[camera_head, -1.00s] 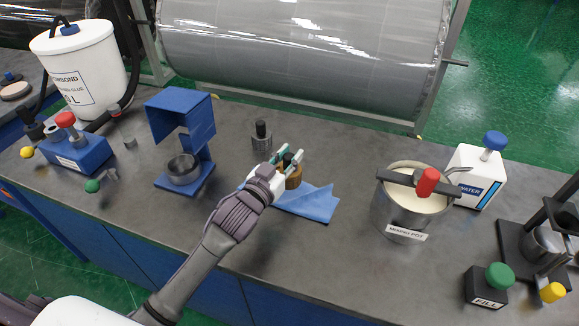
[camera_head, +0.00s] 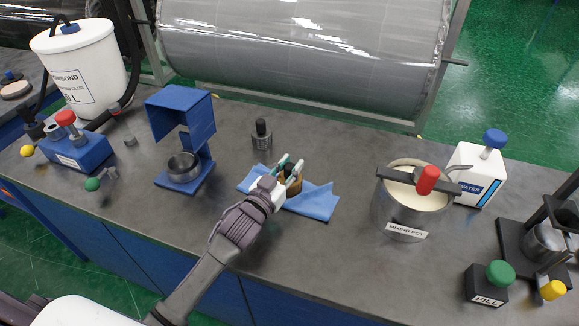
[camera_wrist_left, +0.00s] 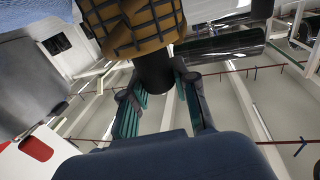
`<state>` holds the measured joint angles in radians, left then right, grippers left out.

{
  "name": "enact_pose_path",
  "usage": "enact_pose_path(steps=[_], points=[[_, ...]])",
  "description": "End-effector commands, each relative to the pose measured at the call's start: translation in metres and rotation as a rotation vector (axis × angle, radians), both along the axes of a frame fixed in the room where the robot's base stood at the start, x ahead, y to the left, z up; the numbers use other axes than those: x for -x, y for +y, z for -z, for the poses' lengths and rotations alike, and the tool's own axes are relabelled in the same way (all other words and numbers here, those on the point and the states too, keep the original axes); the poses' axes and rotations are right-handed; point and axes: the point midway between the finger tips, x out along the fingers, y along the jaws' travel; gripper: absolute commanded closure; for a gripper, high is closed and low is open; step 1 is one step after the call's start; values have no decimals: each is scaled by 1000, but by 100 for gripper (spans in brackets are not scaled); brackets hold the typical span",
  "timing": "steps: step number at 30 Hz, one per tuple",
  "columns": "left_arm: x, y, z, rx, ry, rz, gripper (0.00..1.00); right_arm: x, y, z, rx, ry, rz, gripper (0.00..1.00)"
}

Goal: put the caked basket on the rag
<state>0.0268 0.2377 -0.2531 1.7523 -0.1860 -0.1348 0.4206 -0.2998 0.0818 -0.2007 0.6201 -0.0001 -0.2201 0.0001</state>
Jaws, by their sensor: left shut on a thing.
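The caked basket (camera_head: 295,187) is brown with a dark grid and a black knob on top. It shows upside down in the left wrist view (camera_wrist_left: 135,22). My left gripper (camera_head: 290,172) is shut on its black knob, which sits between the teal finger pads in the left wrist view (camera_wrist_left: 160,78). The blue rag (camera_head: 315,204) lies flat on the bench, partly hidden by the gripper and basket. The basket appears over the rag's middle; I cannot tell whether it touches the cloth. My right gripper is not in view.
A grey basket-like piece with a black knob (camera_head: 262,136) stands behind the rag. A blue stand with a metal cup (camera_head: 184,168) is to the left. The mixing pot (camera_head: 409,215) is to the right. Bare bench lies between rag and pot.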

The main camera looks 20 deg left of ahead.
Motion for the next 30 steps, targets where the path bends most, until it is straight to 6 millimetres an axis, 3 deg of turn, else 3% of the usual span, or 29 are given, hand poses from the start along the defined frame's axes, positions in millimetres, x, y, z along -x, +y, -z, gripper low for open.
enact_pose_path(steps=[1,2,3,7,16,20,30], points=[[2,1,15,-5,33,-4,100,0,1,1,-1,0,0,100],[3,1,15,-5,35,-4,100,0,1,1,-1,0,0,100],[3,1,17,-6,38,-4,65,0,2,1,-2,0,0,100],[3,0,18,-5,39,-4,46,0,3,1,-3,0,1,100],[4,0,16,-3,39,-2,46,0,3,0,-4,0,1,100],[3,0,2,-5,39,-2,46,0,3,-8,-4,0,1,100],[75,17,4,-3,32,-2,46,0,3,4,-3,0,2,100]])
